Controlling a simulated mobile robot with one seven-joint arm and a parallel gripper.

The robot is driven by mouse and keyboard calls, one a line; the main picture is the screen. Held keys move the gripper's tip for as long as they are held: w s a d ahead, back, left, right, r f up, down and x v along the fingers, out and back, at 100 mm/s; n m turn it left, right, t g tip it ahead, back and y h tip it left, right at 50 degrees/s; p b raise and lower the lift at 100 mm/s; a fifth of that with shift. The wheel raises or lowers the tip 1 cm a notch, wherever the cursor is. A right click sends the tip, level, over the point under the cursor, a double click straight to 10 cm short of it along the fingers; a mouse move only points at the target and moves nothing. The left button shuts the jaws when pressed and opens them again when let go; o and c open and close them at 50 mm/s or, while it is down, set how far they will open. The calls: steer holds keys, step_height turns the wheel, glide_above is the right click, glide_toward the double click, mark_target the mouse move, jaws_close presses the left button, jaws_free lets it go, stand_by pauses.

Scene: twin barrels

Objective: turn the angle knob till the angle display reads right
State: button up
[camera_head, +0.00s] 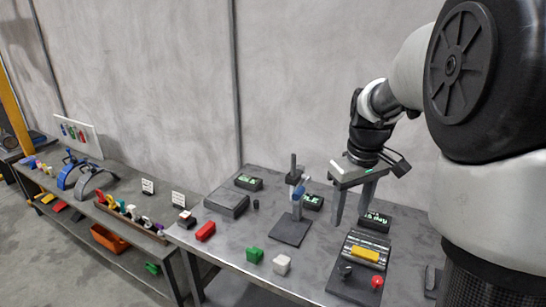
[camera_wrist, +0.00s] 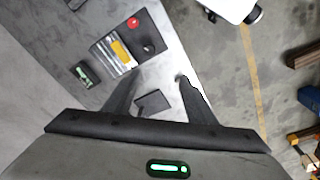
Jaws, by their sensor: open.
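A dark panel (camera_head: 342,286) lies at the table's front right in the head view. It carries a black knob (camera_head: 345,268), a red knob (camera_head: 377,282) and a yellow block (camera_head: 365,253) on a ridged strip. Behind it stands a small black display (camera_head: 375,221) with green characters too small to read. I cannot tell which knob is the angle knob. My gripper (camera_head: 351,216) is open and empty, pointing down above the table behind the panel. The wrist view shows its spread fingers (camera_wrist: 158,82), the red knob (camera_wrist: 134,22), the yellow block (camera_wrist: 121,50) and the display (camera_wrist: 83,75).
Left of my gripper stands a post on a dark base (camera_head: 291,230). Two more displays (camera_head: 248,182) (camera_head: 313,201) stand near the back. Red (camera_head: 205,231), green (camera_head: 254,254) and white (camera_head: 281,264) blocks lie toward the front left. A wall closes the back.

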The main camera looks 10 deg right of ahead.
steer(key=g, duration=0.1)
glide_above(346, 268)
step_height(346, 268, down, 6)
steer(key=shift+n, duration=0.5)
step_height(346, 268, down, 18)
steer(key=c, duration=1)
